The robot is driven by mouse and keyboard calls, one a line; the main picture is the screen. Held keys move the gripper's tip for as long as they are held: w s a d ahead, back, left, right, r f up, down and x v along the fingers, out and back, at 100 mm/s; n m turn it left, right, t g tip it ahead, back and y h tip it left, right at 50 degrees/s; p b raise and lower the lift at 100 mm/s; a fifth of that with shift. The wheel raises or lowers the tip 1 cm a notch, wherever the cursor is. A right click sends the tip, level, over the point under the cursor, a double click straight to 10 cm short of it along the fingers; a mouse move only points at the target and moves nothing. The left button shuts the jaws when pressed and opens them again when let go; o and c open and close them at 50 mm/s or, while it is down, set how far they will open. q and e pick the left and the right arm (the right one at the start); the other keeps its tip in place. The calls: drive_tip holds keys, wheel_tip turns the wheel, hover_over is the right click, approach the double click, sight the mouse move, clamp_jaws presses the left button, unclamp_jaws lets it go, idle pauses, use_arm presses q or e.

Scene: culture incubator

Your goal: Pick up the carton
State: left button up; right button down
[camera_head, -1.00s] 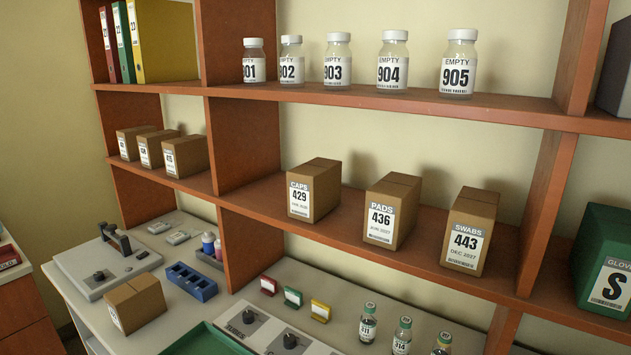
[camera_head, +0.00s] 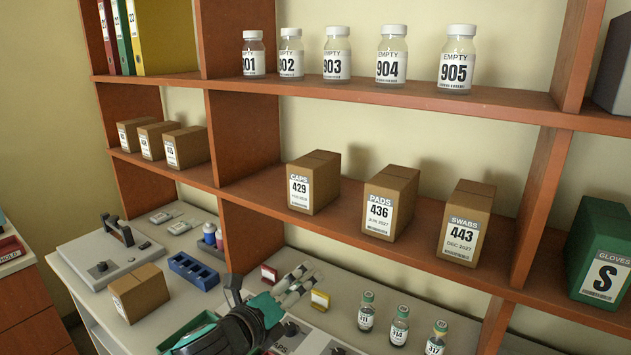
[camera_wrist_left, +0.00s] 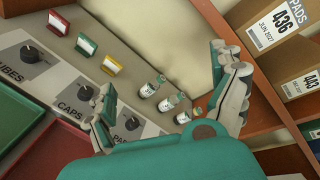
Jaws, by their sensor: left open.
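Several brown cartons are in the head view. On the middle shelf stand the CAPS 429 carton (camera_head: 326,181), the PADS 436 carton (camera_head: 402,199) and the SWABS 443 carton (camera_head: 480,217). Three smaller cartons (camera_head: 193,147) stand in the left bay, and another carton (camera_head: 146,288) sits on the bench. My left gripper (camera_head: 268,285) is open and empty above the bench, below the shelf and apart from the cartons. In the left wrist view its fingers (camera_wrist_left: 162,68) are spread, with the PADS carton (camera_wrist_left: 257,43) beyond the right finger. My right gripper is not in view.
Vials (camera_head: 399,327) stand on the bench to the right of my left gripper. A blue rack (camera_head: 193,271) and a green tray (camera_head: 186,334) lie to its left. Numbered bottles (camera_head: 392,54) line the upper shelf. A green GLOVES box (camera_head: 600,245) stands at the right.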

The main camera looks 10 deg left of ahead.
sight(301, 184)
use_arm(q)
drive_tip(key=w+a+r+m+t+h, duration=0.1)
drive_tip(key=w+a+r+m, duration=0.2)
drive_tip(key=r+m, duration=0.35)
drive_tip(key=w+a+r+m+t+h, duration=0.1)
drive_tip(key=w+a+r+m+t, duration=0.1)
drive_tip(key=a+r+m, duration=0.35)
drive_tip(key=p+x, duration=0.1)
drive_tip(key=x, duration=0.3)
drive_tip(key=d+r+p+x, duration=0.1)
drive_tip(key=x, duration=0.3)
drive_tip(key=r+p+x, duration=0.1)
drive_tip(key=x, duration=0.3)
drive_tip(key=shift+s+d+p, duration=0.25)
drive_tip(key=shift+p, duration=0.05)
drive_tip(key=shift+a+f+p+x, duration=0.15)
drive_tip(key=shift+p+x, duration=0.45)
drive_tip(key=shift+x, duration=0.75)
drive_tip(key=shift+a+f+p+x, duration=0.1)
drive_tip(key=shift+p+x, duration=0.45)
drive_tip(key=shift+x, duration=0.8)
drive_tip(key=shift+w+d+f, duration=0.1)
drive_tip(key=shift+w+d, duration=0.05)
drive_tip(key=shift+w, duration=0.25)
drive_tip(key=shift+s, duration=0.1)
drive_tip(key=shift+c, duration=1.3)
drive_tip(key=c, duration=1.1)
